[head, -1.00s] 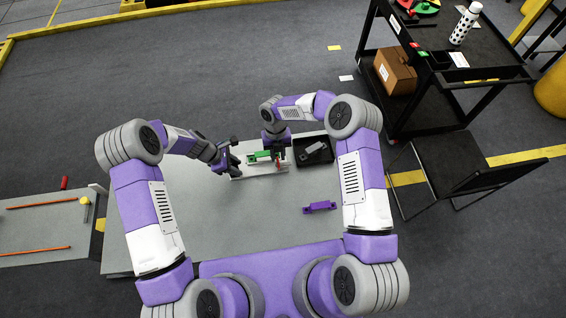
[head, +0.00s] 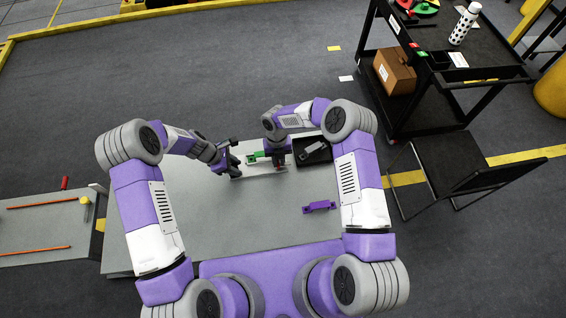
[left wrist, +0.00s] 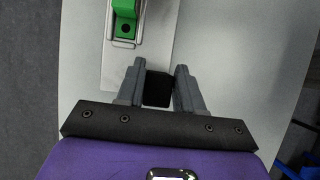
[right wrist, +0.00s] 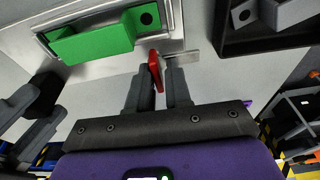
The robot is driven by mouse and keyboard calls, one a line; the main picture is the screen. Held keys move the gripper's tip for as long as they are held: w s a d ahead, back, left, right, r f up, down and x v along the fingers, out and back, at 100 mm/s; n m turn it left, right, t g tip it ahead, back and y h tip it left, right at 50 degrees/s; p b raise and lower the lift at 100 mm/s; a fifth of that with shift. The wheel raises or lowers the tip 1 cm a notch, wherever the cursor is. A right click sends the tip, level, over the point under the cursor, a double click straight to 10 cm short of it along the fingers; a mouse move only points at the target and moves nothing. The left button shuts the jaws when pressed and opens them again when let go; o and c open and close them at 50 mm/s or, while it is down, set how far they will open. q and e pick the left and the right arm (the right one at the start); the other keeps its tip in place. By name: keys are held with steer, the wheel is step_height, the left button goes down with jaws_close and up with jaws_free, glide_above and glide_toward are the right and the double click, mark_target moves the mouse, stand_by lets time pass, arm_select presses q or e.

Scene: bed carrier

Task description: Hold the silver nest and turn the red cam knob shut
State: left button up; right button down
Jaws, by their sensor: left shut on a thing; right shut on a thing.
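The silver nest (right wrist: 109,56) is a metal frame on a pale plate and holds a green block (right wrist: 98,38). In the head view the green block (head: 257,156) lies between my two grippers. My left gripper (left wrist: 158,72) is shut on a black block (left wrist: 157,89) at the end of the nest's plate. The red cam knob (right wrist: 155,70) sits beside the nest frame, and my right gripper (right wrist: 164,74) is shut on it. In the head view the right gripper (head: 277,160) hides the knob.
A black tray (head: 327,158) with a grey part (head: 314,147) stands right of the nest. A purple bracket (head: 319,207) lies on the grey table (head: 240,225), whose near middle is clear. A black cart (head: 430,90) and a chair (head: 455,165) stand at right.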

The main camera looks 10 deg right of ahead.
steer(key=n, duration=0.2)
steer(key=f+n, duration=0.1)
steer(key=n, duration=0.1)
steer(key=shift+s+a+h, duration=0.1)
steer(key=shift+s+h, duration=0.25)
steer(key=shift+h, duration=0.05)
steer(key=n, duration=0.4)
steer(key=shift+h, duration=0.4)
steer(key=c, duration=1.3)
jaws_free()
steer(key=shift+o, duration=0.3)
steer(key=shift+r, duration=0.1)
steer(key=shift+v, duration=0.95)
steer(key=shift+s+d+v, duration=0.1)
steer(key=shift+s+v, duration=0.05)
steer(key=shift+v, duration=0.7)
steer(key=shift+s+d+v, duration=0.1)
steer(key=shift+d+v, duration=0.05)
steer(key=shift+v, duration=0.75)
steer(key=shift+s+d+v, duration=0.1)
steer(key=shift+s+v, duration=0.05)
steer(key=shift+v, duration=0.7)
steer(key=shift+d+r+t, duration=0.1)
steer(key=shift+r+t, duration=0.05)
steer(key=shift+t, duration=0.15)
